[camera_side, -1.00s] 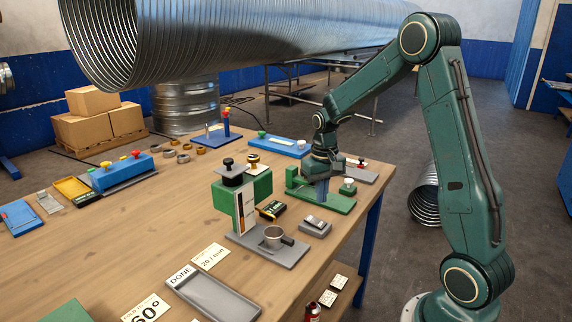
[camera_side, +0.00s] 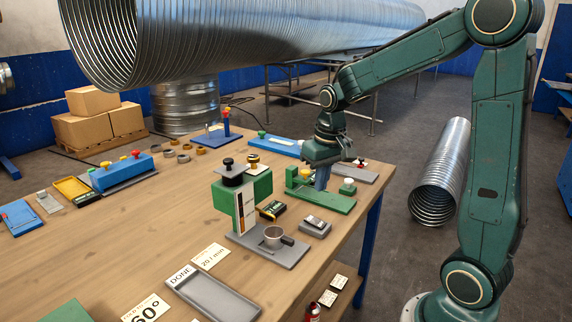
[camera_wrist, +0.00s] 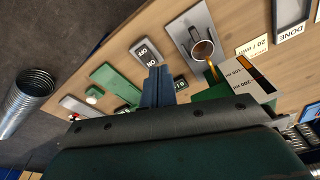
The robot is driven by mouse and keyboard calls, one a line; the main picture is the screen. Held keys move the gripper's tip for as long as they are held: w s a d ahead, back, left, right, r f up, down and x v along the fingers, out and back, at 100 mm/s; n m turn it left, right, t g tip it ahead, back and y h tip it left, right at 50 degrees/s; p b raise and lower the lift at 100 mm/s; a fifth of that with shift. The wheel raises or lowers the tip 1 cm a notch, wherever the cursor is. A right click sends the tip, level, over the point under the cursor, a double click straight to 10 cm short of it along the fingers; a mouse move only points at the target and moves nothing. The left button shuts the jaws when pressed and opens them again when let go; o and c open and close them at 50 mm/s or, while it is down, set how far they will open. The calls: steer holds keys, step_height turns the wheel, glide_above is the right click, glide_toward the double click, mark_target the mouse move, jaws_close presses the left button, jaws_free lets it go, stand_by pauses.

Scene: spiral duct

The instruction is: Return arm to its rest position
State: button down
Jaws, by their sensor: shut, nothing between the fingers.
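My gripper (camera_side: 322,180) is shut and empty. Its blue-grey fingers point down above the green fixture (camera_side: 325,201) near the right edge of the table. In the wrist view my gripper's fingers (camera_wrist: 157,82) show closed together, with the ON/OFF switch box (camera_wrist: 147,52) just beyond them. My upper arm and forearm are raised and bent on the right side of the side view. I cannot tell the exact gap between the fingertips and the fixture.
A green and grey stand (camera_side: 242,205) with a metal cup (camera_side: 273,237) is left of my gripper. The grey DONE tray (camera_side: 215,297) lies at the front. A large spiral duct (camera_side: 230,40) hangs behind. Another duct (camera_side: 440,175) lies on the floor at right.

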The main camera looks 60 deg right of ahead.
steer(key=s+a+r+n+t, duration=0.2)
steer(key=s+a+r, duration=0.1)
steer(key=s+a, duration=0.3)
steer(key=s+a+r+n+t, duration=0.2)
steer(key=s+a+r, duration=0.2)
steer(key=s, duration=0.6)
steer(key=shift+s+a+r, duration=0.15)
steer(key=shift+a+r, duration=0.15)
steer(key=shift+a, duration=0.75)
